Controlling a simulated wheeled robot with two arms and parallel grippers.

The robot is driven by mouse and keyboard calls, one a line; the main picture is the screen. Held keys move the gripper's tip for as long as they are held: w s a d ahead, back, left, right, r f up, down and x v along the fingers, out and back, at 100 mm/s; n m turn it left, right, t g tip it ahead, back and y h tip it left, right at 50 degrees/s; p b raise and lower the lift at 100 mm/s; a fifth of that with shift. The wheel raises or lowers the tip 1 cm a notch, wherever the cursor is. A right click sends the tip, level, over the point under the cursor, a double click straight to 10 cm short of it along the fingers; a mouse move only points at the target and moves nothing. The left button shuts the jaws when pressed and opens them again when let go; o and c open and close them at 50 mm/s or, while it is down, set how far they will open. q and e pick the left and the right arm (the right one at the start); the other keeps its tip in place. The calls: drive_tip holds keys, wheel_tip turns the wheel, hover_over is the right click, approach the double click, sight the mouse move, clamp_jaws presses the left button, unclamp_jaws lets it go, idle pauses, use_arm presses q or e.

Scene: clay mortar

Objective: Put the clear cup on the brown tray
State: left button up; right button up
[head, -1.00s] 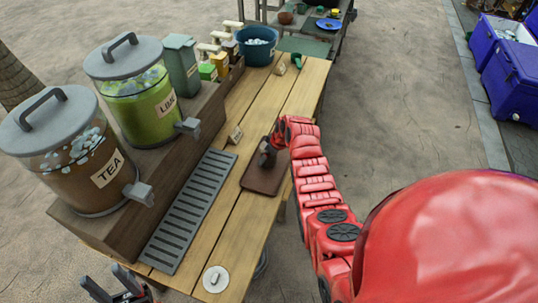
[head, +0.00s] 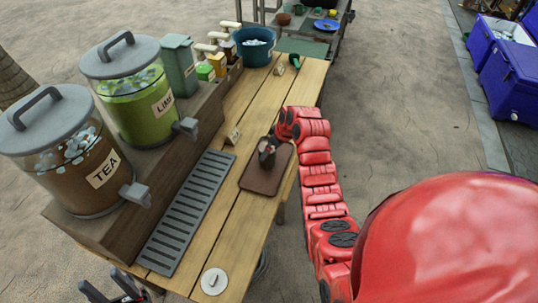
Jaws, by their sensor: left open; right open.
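The brown tray (head: 256,184) lies flat on the wooden table near its right edge. The clear cup (head: 266,158), small and dark-looking with its contents, stands on the far half of the tray. My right gripper (head: 271,143) is open at the cup's far side, at the end of the red arm. At this size I cannot tell whether its fingers touch the cup. My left gripper (head: 112,290) is open at the bottom left, beside the table's near end and apart from the tray.
The tea dispenser (head: 68,165) and lime dispenser (head: 140,105) stand on a wooden riser at left. A grey drip grate (head: 187,212), small sign (head: 233,135), white round lid (head: 214,281) and blue bucket (head: 254,50) are on the table.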

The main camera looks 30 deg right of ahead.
drive_tip(key=b+v, duration=0.1)
drive_tip(key=v, duration=0.5)
drive_tip(key=shift+r, duration=0.1)
idle(0.4)
